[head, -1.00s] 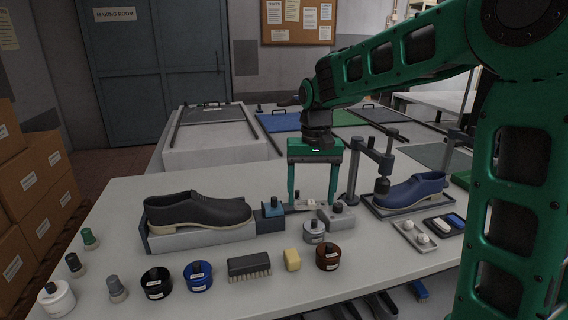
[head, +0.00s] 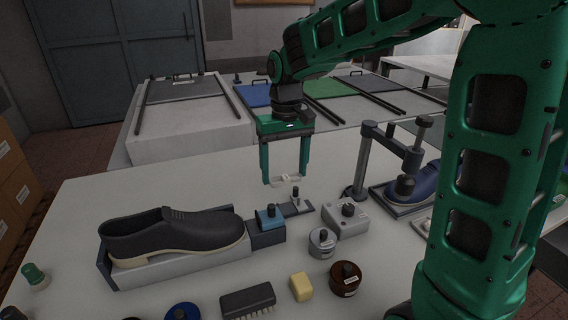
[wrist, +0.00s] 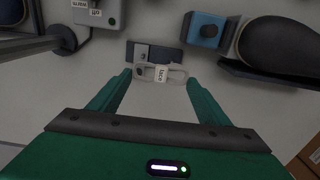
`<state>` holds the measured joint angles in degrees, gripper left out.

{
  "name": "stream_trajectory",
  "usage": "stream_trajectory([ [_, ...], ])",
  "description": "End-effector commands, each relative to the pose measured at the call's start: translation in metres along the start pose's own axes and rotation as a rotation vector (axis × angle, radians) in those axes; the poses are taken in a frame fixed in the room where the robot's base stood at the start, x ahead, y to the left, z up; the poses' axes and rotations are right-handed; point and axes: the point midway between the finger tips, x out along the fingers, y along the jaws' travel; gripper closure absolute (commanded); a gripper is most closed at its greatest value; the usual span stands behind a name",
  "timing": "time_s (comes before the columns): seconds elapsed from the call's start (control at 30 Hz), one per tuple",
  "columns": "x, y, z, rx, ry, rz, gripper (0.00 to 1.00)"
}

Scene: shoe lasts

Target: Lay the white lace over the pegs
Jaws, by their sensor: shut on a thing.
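The white lace (head: 290,179) is a small pale loop with a tag, held level between the fingertips of my gripper (head: 284,181). In the wrist view the lace (wrist: 176,75) spans the gap between the fingers of my gripper (wrist: 160,77), and its label reads lace. My gripper is shut on it and holds it above the table. Below and just beyond it is a small dark grey plate (head: 300,208) with one upright knob; the plate also shows in the wrist view (wrist: 169,56). I cannot tell for sure which posts are the pegs.
A black shoe (head: 175,235) lies in a grey cradle beside a blue-topped block (head: 270,218). A grey block (head: 345,220), a silver tin (head: 322,243) and a brown jar (head: 345,280) stand nearby. A clamp post (head: 360,165) rises close on the right, by a blue shoe (head: 426,181).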

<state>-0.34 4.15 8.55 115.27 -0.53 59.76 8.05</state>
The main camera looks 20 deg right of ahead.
Motion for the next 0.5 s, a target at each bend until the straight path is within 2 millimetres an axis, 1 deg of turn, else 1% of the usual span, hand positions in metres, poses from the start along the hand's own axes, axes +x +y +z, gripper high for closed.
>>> stream_trajectory([
  [0.2,0.011,0.011,0.000,0.017,-0.002,0.000,0.50],
  [0.5,0.031,0.016,0.001,0.023,-0.002,0.000,0.50],
])
